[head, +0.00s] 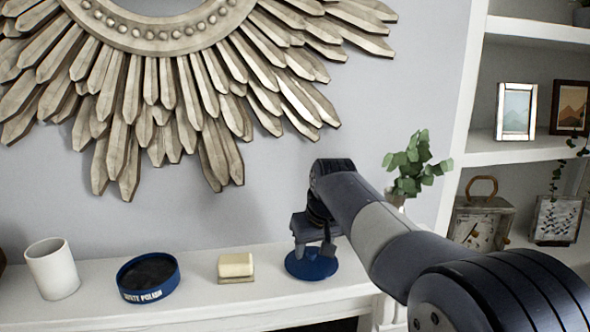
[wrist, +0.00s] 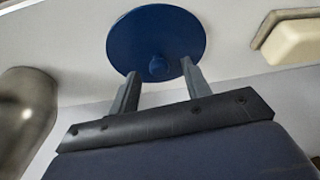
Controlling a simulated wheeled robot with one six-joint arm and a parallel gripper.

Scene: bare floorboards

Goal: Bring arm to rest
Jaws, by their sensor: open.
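My gripper (head: 313,248) is at the end of my arm, low over the white mantel shelf. In the wrist view my gripper (wrist: 160,70) has its two fingers apart. A round blue lid (head: 312,266) with a small knob lies on the shelf right below it. In the wrist view the knob of the blue lid (wrist: 157,30) shows between the fingertips, with a gap on each side. I cannot tell how far the fingers are above the lid.
The white shelf (head: 200,302) also holds a cream block (head: 236,265), an open blue polish tin (head: 148,277) and a white cup (head: 52,268). A leafy plant (head: 415,165) stands behind my arm. A sunburst mirror frame (head: 205,100) hangs above. Shelves (head: 530,150) are at the right.

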